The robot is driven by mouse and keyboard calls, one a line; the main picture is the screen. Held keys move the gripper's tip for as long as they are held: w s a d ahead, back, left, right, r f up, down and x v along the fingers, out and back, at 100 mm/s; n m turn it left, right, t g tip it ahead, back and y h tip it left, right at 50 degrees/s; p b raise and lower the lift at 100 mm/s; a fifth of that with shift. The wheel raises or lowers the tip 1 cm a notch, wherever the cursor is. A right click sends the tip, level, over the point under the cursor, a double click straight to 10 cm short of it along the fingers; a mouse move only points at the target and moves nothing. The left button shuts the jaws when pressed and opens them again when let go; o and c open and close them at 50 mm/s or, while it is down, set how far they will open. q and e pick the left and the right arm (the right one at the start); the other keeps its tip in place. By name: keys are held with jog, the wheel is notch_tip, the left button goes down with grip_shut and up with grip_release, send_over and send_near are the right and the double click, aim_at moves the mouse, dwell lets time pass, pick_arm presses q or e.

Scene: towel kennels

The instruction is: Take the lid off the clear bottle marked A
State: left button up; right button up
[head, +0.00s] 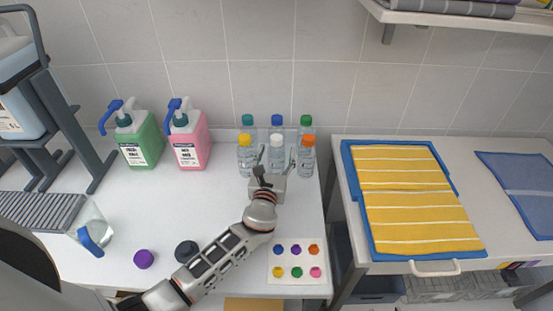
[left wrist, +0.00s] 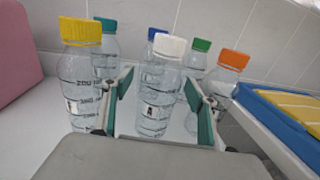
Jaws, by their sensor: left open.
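Several clear bottles with coloured lids stand in two rows at the back of the white table. In front are a yellow-lidded bottle (head: 246,158), a white-lidded bottle (head: 276,156) and an orange-lidded bottle (head: 307,158). Behind them are teal (head: 248,120), blue (head: 277,120) and green lids (head: 306,120). The bottles carry small printed marks; I cannot read which is A. My left gripper (head: 277,160) is open, low in front of the white-lidded bottle. In the left wrist view its fingers stand on either side of that bottle (left wrist: 155,100), below the white lid (left wrist: 169,48). My right gripper is out of view.
Green (head: 141,143) and pink pump bottles (head: 190,143) stand to the left. A yellow towel (head: 415,200) lies on the right-hand counter.

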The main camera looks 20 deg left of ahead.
aim_at(276, 137)
pick_arm(q)
jog(key=shift+w, duration=0.1)
jog(key=shift+c, duration=0.3)
jog(key=c, duration=1.1)
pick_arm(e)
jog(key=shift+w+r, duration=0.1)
pick_arm(q)
jog(key=shift+c, duration=0.2)
jog(key=shift+r, duration=0.1)
jog(key=shift+r, duration=0.5)
notch_tip(276, 137, up, 6)
jog(key=p, duration=0.3)
jog(key=shift+r, duration=0.2)
notch_tip(276, 137, up, 6)
jog(key=shift+f+p, duration=0.1)
jog(key=shift+p, duration=0.35)
notch_tip(276, 137, up, 7)
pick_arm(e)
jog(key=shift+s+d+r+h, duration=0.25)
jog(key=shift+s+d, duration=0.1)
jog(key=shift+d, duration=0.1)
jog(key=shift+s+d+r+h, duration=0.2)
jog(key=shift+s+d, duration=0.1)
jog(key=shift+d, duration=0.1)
